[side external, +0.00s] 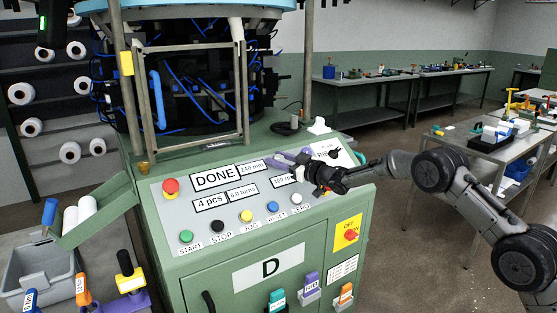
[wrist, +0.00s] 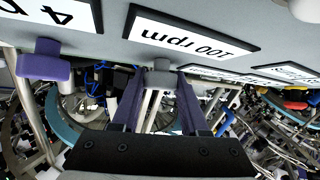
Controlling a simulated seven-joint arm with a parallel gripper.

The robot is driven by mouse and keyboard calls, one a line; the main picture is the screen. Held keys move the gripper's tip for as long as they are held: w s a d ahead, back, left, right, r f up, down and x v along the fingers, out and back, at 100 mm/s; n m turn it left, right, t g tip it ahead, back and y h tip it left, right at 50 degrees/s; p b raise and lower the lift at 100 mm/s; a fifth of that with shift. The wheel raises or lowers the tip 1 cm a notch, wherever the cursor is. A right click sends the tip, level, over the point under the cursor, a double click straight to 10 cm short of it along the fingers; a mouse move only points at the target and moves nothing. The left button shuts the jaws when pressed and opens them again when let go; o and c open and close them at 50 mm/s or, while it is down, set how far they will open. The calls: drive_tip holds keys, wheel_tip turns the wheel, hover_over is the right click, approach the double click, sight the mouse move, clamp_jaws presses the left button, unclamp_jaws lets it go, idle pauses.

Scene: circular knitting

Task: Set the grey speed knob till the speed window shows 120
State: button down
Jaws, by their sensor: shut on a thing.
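The grey speed knob (wrist: 161,66) shows in the wrist view, between the tips of my gripper's purple fingers (wrist: 158,77). My gripper is shut on it. The speed window (wrist: 193,35) beside it appears upside down and reads 100 rpm. In the side view, my gripper (side external: 296,160) reaches in from the right over the upper right of the sloping panel. The speed window (side external: 284,181) is partly covered by my gripper there, and the grey knob is hidden.
A purple knob (wrist: 42,62) sits on the panel near the grey one. A DONE display (side external: 213,178), a 4 pcs window (side external: 210,202) and a row of coloured buttons, including the yellow JOG button (side external: 246,216), lie to the left. A metal frame (side external: 190,95) stands behind.

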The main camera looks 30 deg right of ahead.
drive_tip(key=shift+c, duration=2.1)
unclamp_jaws()
drive_tip(key=v, duration=1.3)
drive_tip(key=shift+s+d, duration=0.15)
drive_tip(key=shift+s, duration=0.2)
